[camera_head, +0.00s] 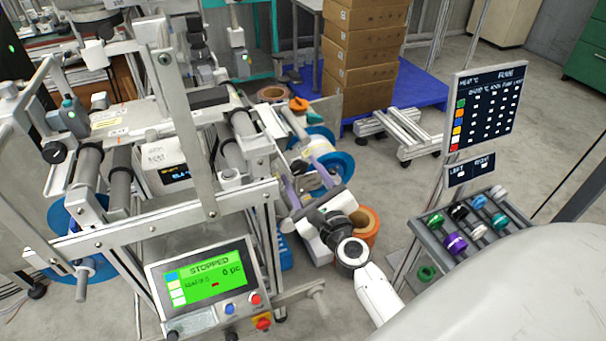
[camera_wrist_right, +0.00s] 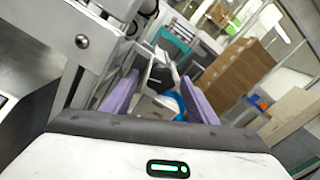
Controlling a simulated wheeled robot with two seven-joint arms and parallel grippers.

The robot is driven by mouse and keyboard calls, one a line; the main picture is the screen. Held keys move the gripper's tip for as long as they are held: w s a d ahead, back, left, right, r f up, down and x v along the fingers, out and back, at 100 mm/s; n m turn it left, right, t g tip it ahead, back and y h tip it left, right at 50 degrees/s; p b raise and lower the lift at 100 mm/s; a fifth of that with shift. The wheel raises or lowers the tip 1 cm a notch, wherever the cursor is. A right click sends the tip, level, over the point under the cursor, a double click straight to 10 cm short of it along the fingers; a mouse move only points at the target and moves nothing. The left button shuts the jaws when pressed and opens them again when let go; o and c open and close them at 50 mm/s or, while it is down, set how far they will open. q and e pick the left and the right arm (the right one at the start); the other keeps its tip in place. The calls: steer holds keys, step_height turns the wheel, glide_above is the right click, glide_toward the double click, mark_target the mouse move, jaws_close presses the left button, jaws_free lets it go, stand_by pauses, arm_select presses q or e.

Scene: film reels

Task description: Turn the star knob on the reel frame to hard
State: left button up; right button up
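My right gripper (camera_head: 302,172) reaches up beside the right side of the reel machine (camera_head: 205,210), its purple fingers spread apart. In the right wrist view the two purple fingers (camera_wrist_right: 160,82) are open with nothing held between them; pale machine parts and a blue reel (camera_wrist_right: 171,105) show beyond the gap. An orange knob-like part (camera_head: 298,104) sits near the reels above the gripper, and a dark round knob (camera_head: 54,152) is at the machine's far left. I cannot tell which, if either, is the star knob. My left gripper is not in view.
A green screen (camera_head: 205,272) reads STOPPED, with buttons below. Blue reels (camera_head: 335,168) and an orange roll (camera_head: 365,222) stand close to the right gripper. A rack of coloured rolls (camera_head: 490,236) stands at right under a dark board (camera_head: 487,100). Cardboard boxes (camera_head: 362,45) stand behind.

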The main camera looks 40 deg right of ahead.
arm_select(q)
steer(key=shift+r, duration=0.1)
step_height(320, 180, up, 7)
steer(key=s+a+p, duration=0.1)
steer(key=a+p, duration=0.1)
steer(key=p, duration=0.8)
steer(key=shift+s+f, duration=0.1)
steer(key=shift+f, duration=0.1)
